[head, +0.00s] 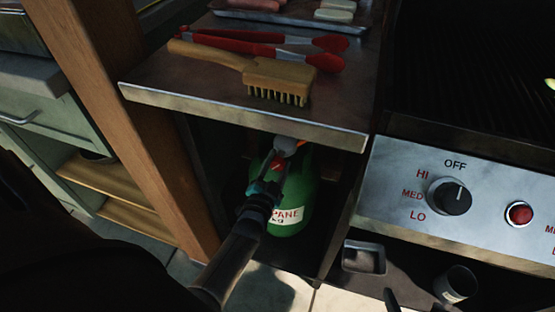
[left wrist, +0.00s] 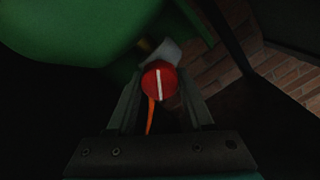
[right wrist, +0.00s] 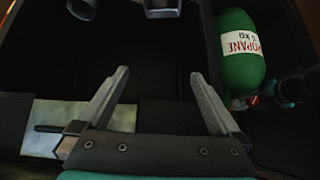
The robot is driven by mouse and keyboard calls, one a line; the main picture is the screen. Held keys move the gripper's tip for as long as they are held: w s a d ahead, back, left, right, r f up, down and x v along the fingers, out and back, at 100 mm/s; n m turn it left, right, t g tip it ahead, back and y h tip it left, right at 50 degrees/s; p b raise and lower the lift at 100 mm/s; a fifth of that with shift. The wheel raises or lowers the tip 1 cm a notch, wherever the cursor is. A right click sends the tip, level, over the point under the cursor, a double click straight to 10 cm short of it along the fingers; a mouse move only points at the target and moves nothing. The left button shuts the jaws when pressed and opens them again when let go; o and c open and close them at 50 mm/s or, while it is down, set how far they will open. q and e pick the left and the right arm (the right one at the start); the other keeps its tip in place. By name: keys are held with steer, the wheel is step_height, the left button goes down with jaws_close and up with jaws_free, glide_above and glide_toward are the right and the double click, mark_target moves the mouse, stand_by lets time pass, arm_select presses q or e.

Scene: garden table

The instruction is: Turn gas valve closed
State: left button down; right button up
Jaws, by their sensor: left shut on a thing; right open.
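The green propane tank (head: 299,182) stands in the compartment under the side shelf in the head view. It also shows at the right of the right wrist view (right wrist: 240,80) and as a green mass in the left wrist view (left wrist: 65,30). The round red gas valve knob (left wrist: 160,82) has a white line, nearly upright in the left wrist view. My left gripper (left wrist: 162,80) is shut on it, one finger on each side. An orange hose (left wrist: 150,118) shows below the knob. My right gripper (right wrist: 158,72) is open and empty, apart from the tank.
The side shelf (head: 150,88) overhangs the tank and holds a wooden brush (head: 275,78) and red-tipped tongs (head: 225,42). The grill panel (head: 385,185) with its black knob (head: 450,196) is at the right. A small metal tray (head: 363,258) and a cup (head: 455,283) are below it.

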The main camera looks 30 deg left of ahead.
arm_select(q)
steer(key=shift+m, duration=0.9)
steer(key=m, duration=0.2)
steer(key=shift+f+m+p, duration=0.1)
steer(key=shift+m+p, duration=0.3)
steer(key=shift+d+m, duration=0.1)
steer(key=shift+m, duration=1.1)
steer(key=shift+f+m, duration=0.1)
steer(key=shift+m, duration=0.8)
arm_select(e)
steer(key=shift+s+d+r+g+h, duration=0.2)
steer(key=shift+s+d+g+h, duration=0.3)
steer(key=shift+s+d+g, duration=0.45)
steer(key=shift+w, duration=0.1)
arm_select(q)
steer(key=shift+c, duration=1.7)
jaws_free()
